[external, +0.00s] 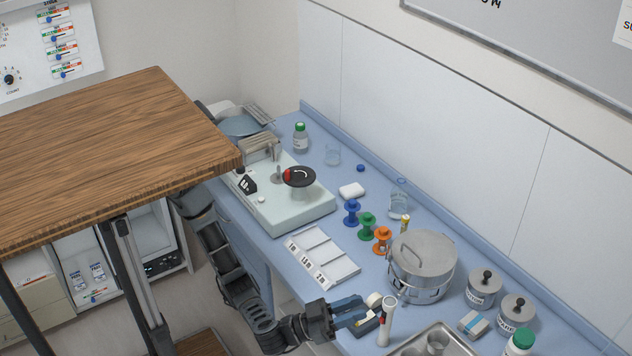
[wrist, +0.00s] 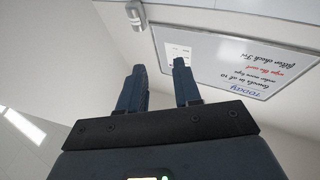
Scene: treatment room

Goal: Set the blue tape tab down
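My gripper (external: 362,309) is at the front edge of the blue counter, beside a dark tape dispenser (external: 367,326) with a pale roll (external: 374,300). I cannot tell whether it touches the dispenser. In the wrist view my gripper (wrist: 158,72) has its two dark blue fingers apart, with a clear gap and nothing visible between them. I cannot pick out the blue tape tab in either view. The wrist view faces up to the wall and whiteboard, so the counter does not show there.
A white upright tube (external: 387,322) stands just right of the gripper. A steel pot (external: 421,263) is behind it and a metal tray (external: 455,347) is at the front right. A white sectioned tray (external: 318,256) and coloured spools (external: 367,226) lie further left. A wooden tabletop (external: 110,135) overhangs at left.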

